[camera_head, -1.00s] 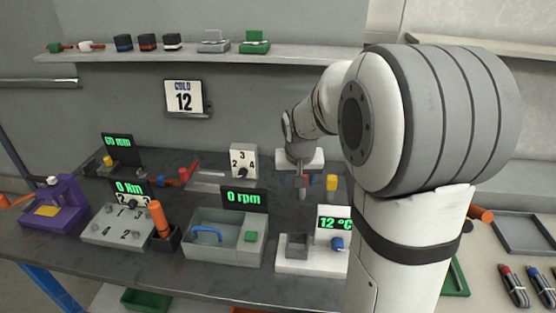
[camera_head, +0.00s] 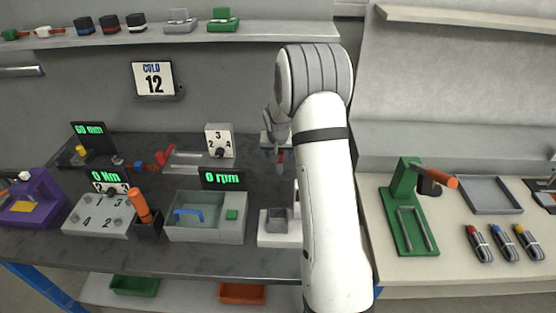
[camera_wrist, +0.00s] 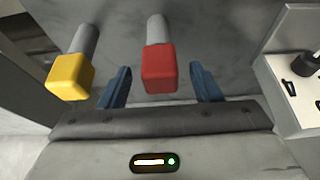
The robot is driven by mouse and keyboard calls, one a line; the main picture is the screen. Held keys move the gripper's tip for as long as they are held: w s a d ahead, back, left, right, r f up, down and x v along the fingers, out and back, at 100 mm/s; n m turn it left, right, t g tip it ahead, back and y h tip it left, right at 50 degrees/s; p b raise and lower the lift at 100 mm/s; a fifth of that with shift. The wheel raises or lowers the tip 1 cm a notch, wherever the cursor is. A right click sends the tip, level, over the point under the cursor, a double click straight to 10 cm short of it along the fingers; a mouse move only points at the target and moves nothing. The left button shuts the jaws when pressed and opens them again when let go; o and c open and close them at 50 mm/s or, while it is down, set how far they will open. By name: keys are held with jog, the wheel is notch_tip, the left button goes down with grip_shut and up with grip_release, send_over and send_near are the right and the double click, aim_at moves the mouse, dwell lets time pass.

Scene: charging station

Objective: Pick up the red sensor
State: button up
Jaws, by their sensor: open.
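The red sensor (camera_wrist: 159,68), a red block on a grey cylinder, stands between the two blue fingers of my gripper (camera_wrist: 160,74) in the wrist view. The fingers are open, with a gap on each side of the red block. In the head view only a small red part of the sensor (camera_head: 281,156) shows beside my arm, over the dark bench. A yellow sensor (camera_wrist: 70,76) of similar shape is left of the left finger in the wrist view. My arm hides it in the head view.
A white box with a dial (camera_wrist: 293,66) is close on the right in the wrist view. In the head view, a numbered dial box (camera_head: 219,141), a 0 rpm display (camera_head: 223,177) and a grey basin (camera_head: 207,230) stand left of my arm. A green stand (camera_head: 403,205) is at the right.

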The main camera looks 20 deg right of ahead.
aim_at(279, 166)
jog(key=shift+x, duration=1.55)
jog(key=shift+a, duration=0.1)
jog(key=c, duration=1.1)
